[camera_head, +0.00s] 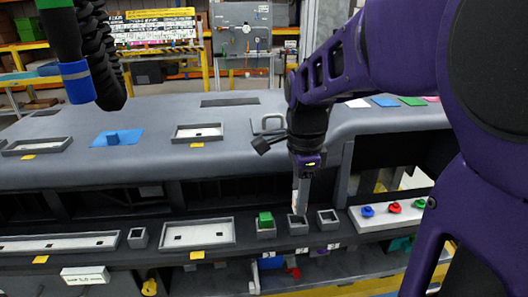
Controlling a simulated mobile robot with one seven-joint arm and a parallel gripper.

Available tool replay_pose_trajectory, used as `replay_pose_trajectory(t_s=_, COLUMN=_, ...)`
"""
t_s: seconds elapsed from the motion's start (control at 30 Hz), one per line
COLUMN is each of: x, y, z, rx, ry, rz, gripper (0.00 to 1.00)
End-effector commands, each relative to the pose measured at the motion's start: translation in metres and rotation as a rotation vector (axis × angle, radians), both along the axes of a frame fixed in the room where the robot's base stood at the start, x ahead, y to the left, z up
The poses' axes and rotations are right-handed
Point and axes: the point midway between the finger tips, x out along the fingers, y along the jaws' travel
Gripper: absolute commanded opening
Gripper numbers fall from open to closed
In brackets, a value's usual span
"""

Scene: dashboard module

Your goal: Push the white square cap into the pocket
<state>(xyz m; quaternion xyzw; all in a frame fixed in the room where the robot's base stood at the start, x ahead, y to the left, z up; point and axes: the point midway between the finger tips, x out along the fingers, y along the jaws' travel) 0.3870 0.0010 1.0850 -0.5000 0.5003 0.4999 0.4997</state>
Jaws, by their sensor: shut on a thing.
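My gripper (299,207) points straight down over the front ledge of the grey dashboard module. It is shut on a small pale piece at its fingertips, which I take to be the white square cap; the fingers hide most of it. The tip is just above or at the opening of a small square pocket (298,229). I cannot tell whether the cap touches the pocket floor. A green cap (265,218) stands in the pocket to the left. The square pocket to the right (328,225) looks empty.
A long shallow tray (198,247) lies left. The dashboard's raised upper surface (90,175) stands behind. My purple arm covers the right side. A hanging hose (85,55) is at upper left.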

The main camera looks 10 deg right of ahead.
Motion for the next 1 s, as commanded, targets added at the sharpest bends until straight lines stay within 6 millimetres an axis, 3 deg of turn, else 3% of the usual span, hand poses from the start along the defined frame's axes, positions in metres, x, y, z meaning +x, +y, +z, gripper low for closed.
replay_pose_trajectory(t_s=0.23, x=0.0002, y=-0.0001, z=-0.0175, rx=0.0, ry=-0.001, rz=0.0, gripper=0.0)
replay_pose_trajectory(t_s=1.0, x=0.0, y=-0.0004, z=-0.017, rx=0.0, ry=0.0, rz=-0.001, gripper=0.0)
